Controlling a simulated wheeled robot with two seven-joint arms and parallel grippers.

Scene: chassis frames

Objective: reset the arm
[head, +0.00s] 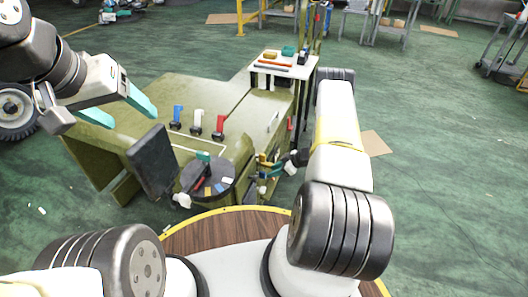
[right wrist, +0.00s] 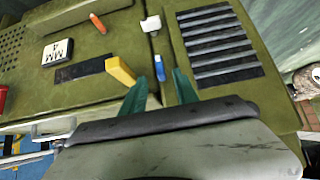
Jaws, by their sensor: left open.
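My left arm comes in from the upper left of the head view. Its gripper (head: 118,108) has two teal fingers spread wide apart, empty, above the left part of the olive-green chassis (head: 190,95). My right arm reaches forward on the right side. Its gripper (right wrist: 160,92) shows two teal fingers apart with a gap between them in the right wrist view, near an olive panel (right wrist: 110,30). Nothing is seen held. In the head view the right gripper is small and partly hidden by its own arm beside the chassis.
Blue (head: 178,113), white (head: 197,118) and red (head: 220,123) levers stand on the chassis. A dark round disc (head: 207,188) with small parts sits near its front. A white table (head: 271,66) stands behind. Yellow (right wrist: 120,70) and blue (right wrist: 160,68) pieces lie close to the right fingers.

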